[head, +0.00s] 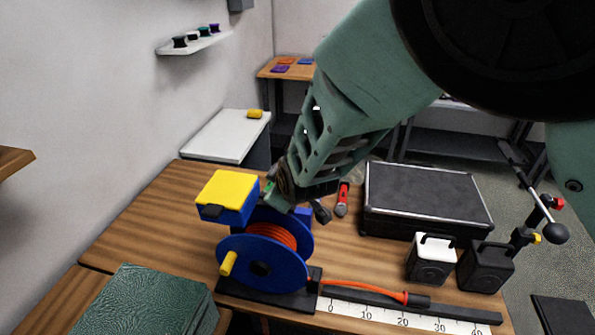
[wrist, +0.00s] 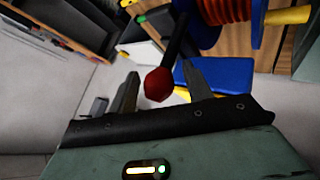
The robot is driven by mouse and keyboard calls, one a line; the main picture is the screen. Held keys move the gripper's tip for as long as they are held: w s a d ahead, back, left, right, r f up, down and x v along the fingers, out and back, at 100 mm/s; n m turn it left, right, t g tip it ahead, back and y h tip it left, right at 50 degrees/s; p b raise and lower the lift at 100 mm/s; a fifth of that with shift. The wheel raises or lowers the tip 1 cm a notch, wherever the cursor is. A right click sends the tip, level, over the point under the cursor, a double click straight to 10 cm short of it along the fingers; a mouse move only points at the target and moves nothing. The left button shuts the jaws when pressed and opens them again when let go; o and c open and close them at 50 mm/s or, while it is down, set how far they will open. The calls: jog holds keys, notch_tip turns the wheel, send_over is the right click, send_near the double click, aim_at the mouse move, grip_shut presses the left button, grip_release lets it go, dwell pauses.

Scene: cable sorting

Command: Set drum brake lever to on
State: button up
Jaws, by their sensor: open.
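The cable drum (head: 262,262) has blue flanges, orange cable and a yellow handle, and stands on a black base on the wooden table. In the wrist view the drum (wrist: 236,12) is at the top. A black lever with a red knob (wrist: 159,84) extends from beside it; I take this as the brake lever. My gripper (head: 297,204) is above and behind the drum in the head view, where it hides the lever. In the wrist view my gripper (wrist: 160,72) is open, with the red knob showing between its fingers. I cannot tell whether they touch it.
A yellow-topped blue box (head: 228,194) is close to the left of my gripper. A red tool (head: 342,198) and a black case (head: 425,195) are to the right. An orange cable end (head: 375,290) lies along a ruler (head: 365,311) in front.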

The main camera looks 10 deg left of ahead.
jog(key=v, duration=1.6)
jog(key=shift+d, duration=0.15)
jog(key=s+d+f+m+g+h+b, duration=0.1)
jog(key=s+d+f+m+g+b, duration=0.2)
jog(key=s+d+f+b, duration=0.3)
jog(key=s+d+f+m+g+h+b, duration=0.2)
jog(key=s+d+f+g+b, duration=0.3)
jog(key=s+d, duration=0.7)
notch_tip(320, 180, down, 3)
jog(key=shift+d+r+m+h+b, duration=0.1)
jog(key=shift+d+m+h+b, duration=0.2)
jog(key=shift+d+m+b, duration=0.4)
